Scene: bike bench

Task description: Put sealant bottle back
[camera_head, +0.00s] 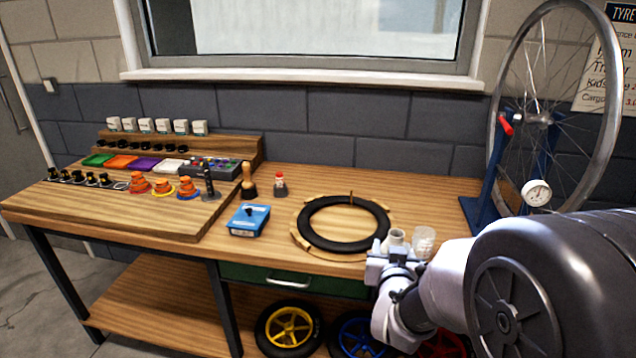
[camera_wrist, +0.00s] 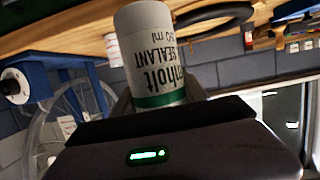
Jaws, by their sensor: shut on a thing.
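The sealant bottle (camera_wrist: 152,55) is a white cylinder with a green band and dark "SEALANT" lettering, and it fills the upper middle of the wrist view. My gripper (camera_wrist: 155,100) is shut on it; the jaws are mostly hidden behind the dark gripper body. In the head view, my gripper (camera_head: 392,256) is at the front right edge of the bench. The top of the bottle (camera_head: 396,237) shows there as a pale round shape above the jaws. A clear cup (camera_head: 424,242) stands just right of it.
A black tyre (camera_head: 343,223) lies on a round wooden board left of my gripper. A blue box (camera_head: 249,220), a small red-capped bottle (camera_head: 280,184) and a wooden-handled tool (camera_head: 248,182) stand further left. A wheel on a blue stand (camera_head: 489,190) rises at the right.

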